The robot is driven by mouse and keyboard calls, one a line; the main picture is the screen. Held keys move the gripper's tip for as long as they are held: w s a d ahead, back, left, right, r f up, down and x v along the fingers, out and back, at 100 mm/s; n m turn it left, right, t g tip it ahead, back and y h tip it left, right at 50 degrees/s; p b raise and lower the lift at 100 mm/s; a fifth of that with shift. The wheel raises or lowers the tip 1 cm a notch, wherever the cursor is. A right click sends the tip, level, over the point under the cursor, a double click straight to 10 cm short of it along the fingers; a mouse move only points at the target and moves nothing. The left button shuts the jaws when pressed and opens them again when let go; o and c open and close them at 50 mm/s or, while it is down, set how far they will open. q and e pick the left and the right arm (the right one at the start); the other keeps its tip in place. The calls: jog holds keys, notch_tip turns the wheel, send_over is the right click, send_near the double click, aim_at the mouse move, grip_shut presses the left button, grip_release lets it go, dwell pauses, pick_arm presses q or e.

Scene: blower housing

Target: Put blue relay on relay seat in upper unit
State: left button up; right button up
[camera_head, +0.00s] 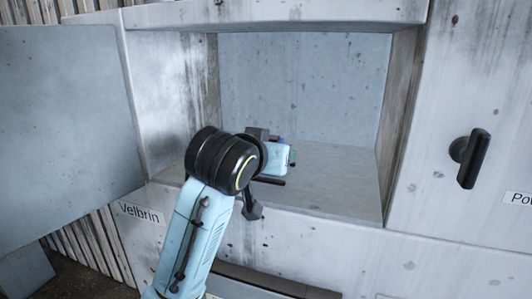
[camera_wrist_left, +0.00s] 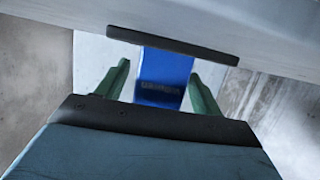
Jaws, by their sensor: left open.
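The blue relay (camera_wrist_left: 165,72) shows in the left wrist view as a blue block with faint dark lettering. It lies between the two green fingers of my left gripper (camera_wrist_left: 163,88), with a visible gap on each side. The fingers are open. In the head view my left gripper (camera_head: 290,156) is inside the open compartment, low and near its middle. Only a small blue patch (camera_head: 281,141) shows beside it, and the rest is hidden behind my wrist. I cannot make out the relay seat in either view. My right gripper is not in view.
The open compartment (camera_head: 300,85) has bare, stained walls and clear floor (camera_head: 345,180) to the right of my gripper. An open door panel (camera_head: 60,130) stands at the left. A black handle (camera_head: 470,158) sticks out at the right. A dark bar (camera_wrist_left: 185,45) crosses above the relay.

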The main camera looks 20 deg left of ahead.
pick_arm(q)
jog(key=b+v, duration=0.1)
jog(key=v, duration=0.8)
jog(key=shift+s+r, duration=0.25)
jog(key=shift+s, duration=0.05)
jog(key=shift+p+v, duration=0.4)
jog(key=shift+v, duration=0.8)
